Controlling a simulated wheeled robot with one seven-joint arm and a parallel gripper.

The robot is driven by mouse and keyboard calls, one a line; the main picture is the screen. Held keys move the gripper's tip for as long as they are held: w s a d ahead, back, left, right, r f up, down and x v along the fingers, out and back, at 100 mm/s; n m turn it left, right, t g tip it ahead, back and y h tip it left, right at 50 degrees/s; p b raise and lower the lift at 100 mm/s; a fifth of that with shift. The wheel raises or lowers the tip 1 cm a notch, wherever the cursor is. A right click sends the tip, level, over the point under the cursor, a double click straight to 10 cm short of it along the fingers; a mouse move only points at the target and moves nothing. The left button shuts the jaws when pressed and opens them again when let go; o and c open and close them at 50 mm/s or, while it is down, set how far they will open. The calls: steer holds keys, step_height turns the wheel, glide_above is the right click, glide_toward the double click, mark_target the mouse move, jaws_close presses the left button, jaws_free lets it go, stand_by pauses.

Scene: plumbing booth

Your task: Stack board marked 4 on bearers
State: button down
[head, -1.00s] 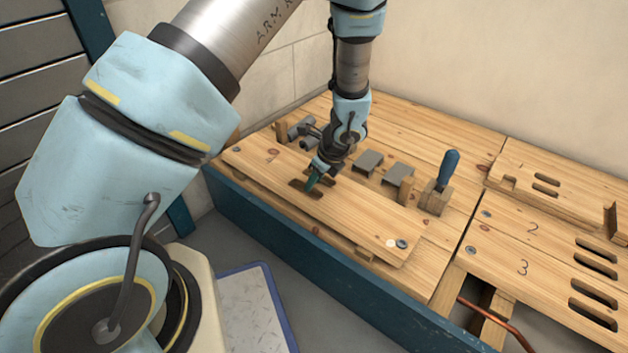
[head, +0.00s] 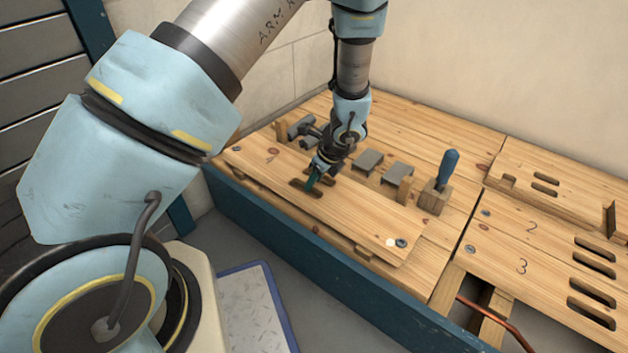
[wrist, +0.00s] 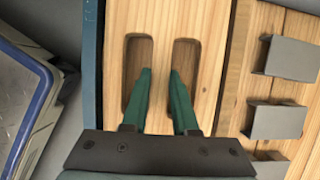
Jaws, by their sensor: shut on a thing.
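A long pine board (head: 340,212) lies along the bench's front edge, with a mark near its far left end too small to read. Two slots show at its middle. My gripper (head: 314,180) is over those slots. In the wrist view, the green fingers (wrist: 160,95) reach into the two slots and are shut on the strip of board (wrist: 160,60) between them. A bearer (head: 363,252) shows under the board's near edge, and another piece (head: 248,178) shows under its left part. I cannot tell whether the board touches them or hangs just above.
Grey metal brackets (head: 367,161), a blue-handled tool in a wooden block (head: 435,197) and a small wooden post (head: 404,190) stand behind the board. Boards marked 2 (head: 545,222) and 3 (head: 510,270) lie at right, beside an opening with a copper pipe (head: 495,322).

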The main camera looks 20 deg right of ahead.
steer(key=c, duration=0.6)
jaws_free()
steer(key=shift+f, duration=0.15)
steer(key=p+v, duration=0.5)
steer(key=v, duration=0.6)
steer(key=w+a+r+n+g+p, duration=0.1)
steer(key=w+a+r+n, duration=0.1)
steer(key=a+r+n, duration=0.5)
steer(key=w+a+r+n+g, duration=0.1)
steer(key=w+a+r+n, duration=0.3)
steer(key=a, duration=0.5)
steer(key=s+a+r+n+h+p, duration=0.1)
steer(key=s+a+r+n, duration=0.3)
steer(key=a+n, duration=0.45)
steer(key=s+a+r+n+h+p, duration=0.1)
steer(key=s+a+r+n, duration=0.1)
steer(key=a+r+n, duration=0.55)
step_height(320, 180, up, 36)
steer(key=n+p, duration=0.2)
steer(key=p, duration=3.5)
steer(key=shift+a+p, duration=0.3)
